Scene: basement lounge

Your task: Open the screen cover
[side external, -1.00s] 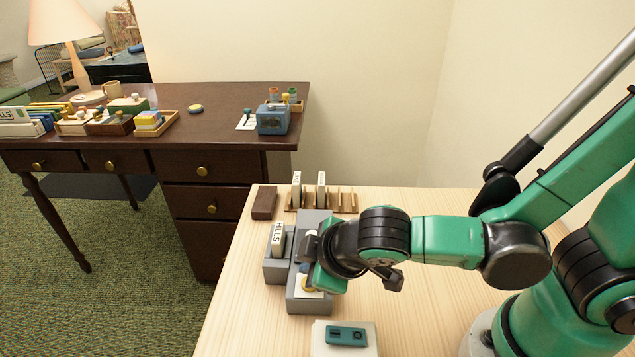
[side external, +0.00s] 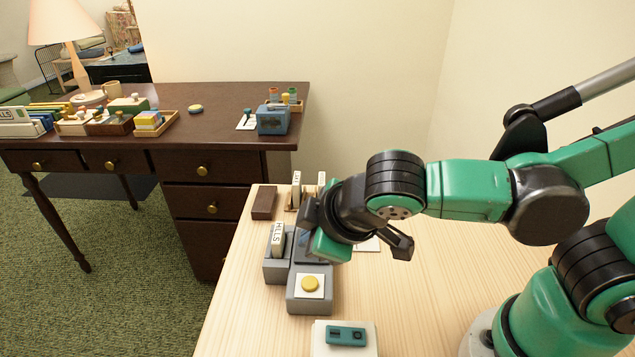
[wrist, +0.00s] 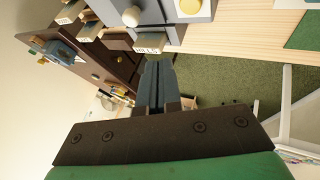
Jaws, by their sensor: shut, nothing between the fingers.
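A grey device (side external: 309,300) stands on the light wooden table, with a yellow button on a white square (side external: 310,284) at its near end. A dark panel (side external: 309,250), perhaps the screen or its cover, shows behind the button, partly hidden by my gripper (side external: 311,215). I cannot tell whether the cover is open. In the wrist view the device (wrist: 172,9) is at the top, with a pale round knob (wrist: 132,16) and the yellow button. My gripper is shut and empty, its fingers (wrist: 155,68) together below the device in that view. I cannot see them touch it.
A grey holder (side external: 275,268) with a HILLS card (side external: 278,238) stands left of the device. A brown block (side external: 264,203) and a partly hidden card rack lie behind. A teal gadget (side external: 346,335) on a white pad is in front. The table's front right is clear.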

